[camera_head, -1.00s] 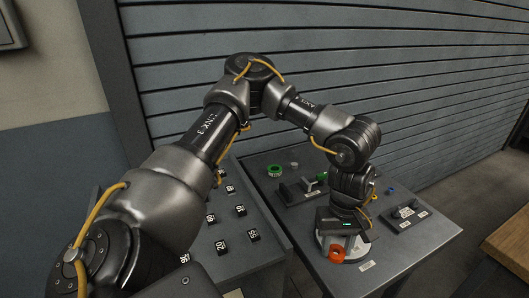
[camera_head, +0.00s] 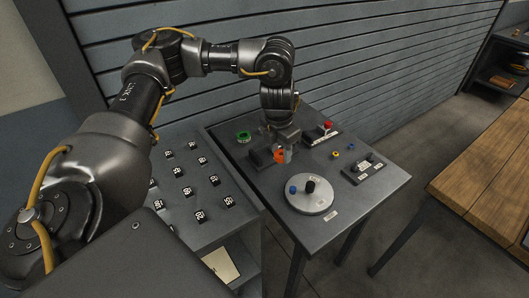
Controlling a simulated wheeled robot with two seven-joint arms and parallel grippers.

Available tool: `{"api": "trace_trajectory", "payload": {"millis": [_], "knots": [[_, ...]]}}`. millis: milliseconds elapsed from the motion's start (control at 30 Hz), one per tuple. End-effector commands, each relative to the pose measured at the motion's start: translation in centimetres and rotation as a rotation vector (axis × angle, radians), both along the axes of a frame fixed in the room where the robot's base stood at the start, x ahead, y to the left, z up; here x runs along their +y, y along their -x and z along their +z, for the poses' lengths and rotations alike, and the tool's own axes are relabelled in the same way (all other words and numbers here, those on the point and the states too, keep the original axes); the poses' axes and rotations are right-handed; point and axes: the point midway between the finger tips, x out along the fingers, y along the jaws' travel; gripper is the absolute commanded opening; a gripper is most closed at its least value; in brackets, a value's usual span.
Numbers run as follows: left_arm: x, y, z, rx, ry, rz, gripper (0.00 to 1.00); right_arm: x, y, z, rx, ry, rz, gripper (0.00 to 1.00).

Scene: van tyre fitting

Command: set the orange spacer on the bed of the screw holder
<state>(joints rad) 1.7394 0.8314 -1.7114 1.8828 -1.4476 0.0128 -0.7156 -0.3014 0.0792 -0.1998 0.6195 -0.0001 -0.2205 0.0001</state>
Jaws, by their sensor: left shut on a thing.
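The orange spacer (camera_head: 279,156) is held at the tip of my left gripper (camera_head: 283,148), which is shut on it. The gripper points down over a low dark fixture with upright blocks (camera_head: 260,158), which looks like the screw holder. The gripper and spacer hide most of its middle and its bed. I cannot tell whether the spacer touches the bed or hangs just above it. My right gripper is not in view.
A green ring (camera_head: 243,137) lies behind the fixture. A red knob (camera_head: 327,126) is to its right. A round pale turntable (camera_head: 311,197) with a black knob stands in front. Another small fixture (camera_head: 363,168) is at right. A panel of numbered blocks (camera_head: 188,190) is at left.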

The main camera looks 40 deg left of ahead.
Motion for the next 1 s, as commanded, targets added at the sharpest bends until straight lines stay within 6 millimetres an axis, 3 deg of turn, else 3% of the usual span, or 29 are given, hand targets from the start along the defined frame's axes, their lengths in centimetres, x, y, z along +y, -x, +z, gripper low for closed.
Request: {"api": "trace_trajectory", "payload": {"millis": [100,367,700,800,1000], "knots": [[0.6,-0.2,0.3,-0.004,0.005,0.085,0.13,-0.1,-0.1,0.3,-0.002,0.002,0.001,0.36],[1.9,-0.8,-0.3,-0.001,0.006,0.109,0.12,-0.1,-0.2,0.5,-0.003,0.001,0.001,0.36],[8.9,-5.2,-4.6,0.002,0.007,0.110,0.12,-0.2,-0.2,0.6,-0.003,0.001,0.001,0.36],[10.1,-6.0,-6.5,0.002,0.006,0.106,0.12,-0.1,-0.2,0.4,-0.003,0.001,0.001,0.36],[11.7,-7.2,-8.6,-0.001,0.005,0.101,0.12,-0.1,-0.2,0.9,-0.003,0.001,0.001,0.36]]}}
